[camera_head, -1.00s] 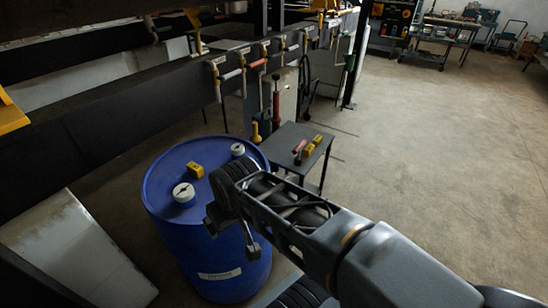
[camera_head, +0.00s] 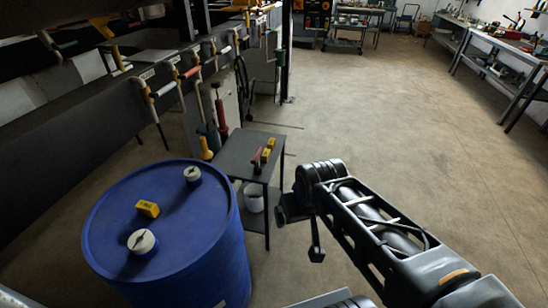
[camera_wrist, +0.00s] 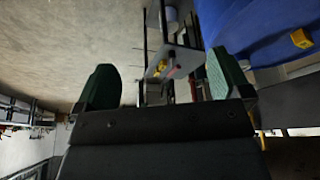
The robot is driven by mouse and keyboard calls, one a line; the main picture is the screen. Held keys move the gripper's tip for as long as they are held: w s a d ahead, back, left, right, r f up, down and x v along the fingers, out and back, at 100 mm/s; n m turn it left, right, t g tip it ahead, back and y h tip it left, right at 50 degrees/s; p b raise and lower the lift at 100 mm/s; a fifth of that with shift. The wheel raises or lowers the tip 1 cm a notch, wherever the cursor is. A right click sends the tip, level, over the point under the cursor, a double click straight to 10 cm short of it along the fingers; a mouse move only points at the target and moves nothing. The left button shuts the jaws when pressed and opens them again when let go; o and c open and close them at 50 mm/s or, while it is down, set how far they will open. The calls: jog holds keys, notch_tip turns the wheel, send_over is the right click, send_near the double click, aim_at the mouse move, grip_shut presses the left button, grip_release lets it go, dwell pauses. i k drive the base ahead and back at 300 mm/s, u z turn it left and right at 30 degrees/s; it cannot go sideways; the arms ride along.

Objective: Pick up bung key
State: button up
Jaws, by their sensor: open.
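No object can be identified with certainty as the bung key. A small red-and-dark item (camera_head: 257,157), possibly the key, lies on a dark side table (camera_head: 235,158) beside yellow blocks (camera_head: 269,149). On the blue drum (camera_head: 195,245) are two pale round caps, the nearer (camera_head: 142,241) and the farther (camera_head: 192,174), and a yellow block (camera_head: 148,208). My gripper (camera_wrist: 164,84) is open and empty, its two green-padded fingers wide apart. The red item (camera_wrist: 174,72) and table show beyond and between the fingers, some distance off. In the head view the gripper is right of the drum.
A dark beam with hanging pipes and coloured handles runs along the left behind the drum. A yellow-and-grey item (camera_head: 206,147) stands on the floor left of the table. A white bucket (camera_head: 254,198) sits under the table. Open floor (camera_head: 400,110) lies to the right; benches stand beyond.

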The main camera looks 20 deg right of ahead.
aim_at(255, 159)
jog(key=z, duration=1.1)
jog(key=i, duration=1.35)
jog(key=u, duration=2.25)
